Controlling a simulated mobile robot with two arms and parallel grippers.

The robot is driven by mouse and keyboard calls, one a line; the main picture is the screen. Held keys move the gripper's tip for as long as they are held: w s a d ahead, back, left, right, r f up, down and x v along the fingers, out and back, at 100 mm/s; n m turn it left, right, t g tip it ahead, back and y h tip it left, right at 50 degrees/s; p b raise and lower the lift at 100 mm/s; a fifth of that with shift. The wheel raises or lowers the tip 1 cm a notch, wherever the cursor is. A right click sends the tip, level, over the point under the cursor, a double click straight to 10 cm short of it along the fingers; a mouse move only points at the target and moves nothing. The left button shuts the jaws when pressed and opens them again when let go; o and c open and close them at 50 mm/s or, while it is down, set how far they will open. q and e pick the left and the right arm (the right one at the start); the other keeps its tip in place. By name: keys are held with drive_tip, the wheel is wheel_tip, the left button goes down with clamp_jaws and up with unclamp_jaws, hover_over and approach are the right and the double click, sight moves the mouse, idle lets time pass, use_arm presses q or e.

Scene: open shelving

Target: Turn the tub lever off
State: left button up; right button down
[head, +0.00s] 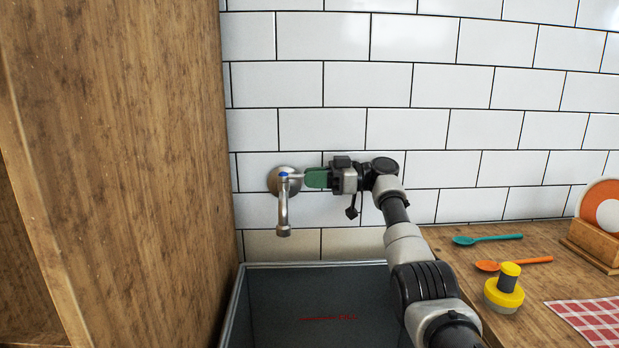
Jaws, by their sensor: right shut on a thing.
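The tap (283,210) is mounted on the white tiled wall, with a round metal base and a spout hanging down over the tub. Its lever (294,176) points right from the top of the tap, with a small blue mark at its root. My right gripper (317,178), with green fingers, comes in from the right and is shut on the lever's end, hiding that end. The dark tub (270,295) with a pale rim lies below the tap. I see no water running from the spout. My left gripper is not in view.
A tall wooden panel (120,150) stands close on the left. On the wooden counter at right are a teal spoon (487,239), an orange spoon (515,263), a yellow object (503,292), a checked cloth (595,318) and a plate in a wooden holder (590,243).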

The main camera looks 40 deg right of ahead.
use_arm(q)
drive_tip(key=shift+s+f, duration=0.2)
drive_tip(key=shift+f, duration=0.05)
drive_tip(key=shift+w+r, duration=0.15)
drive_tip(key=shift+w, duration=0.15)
use_arm(e)
drive_tip(key=c, duration=1.1)
unclamp_jaws()
drive_tip(key=shift+d, duration=0.1)
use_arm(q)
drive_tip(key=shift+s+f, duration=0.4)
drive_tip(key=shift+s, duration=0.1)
use_arm(e)
drive_tip(key=v, duration=1)
drive_tip(key=shift+s+d, duration=0.1)
drive_tip(key=shift+d, duration=0.25)
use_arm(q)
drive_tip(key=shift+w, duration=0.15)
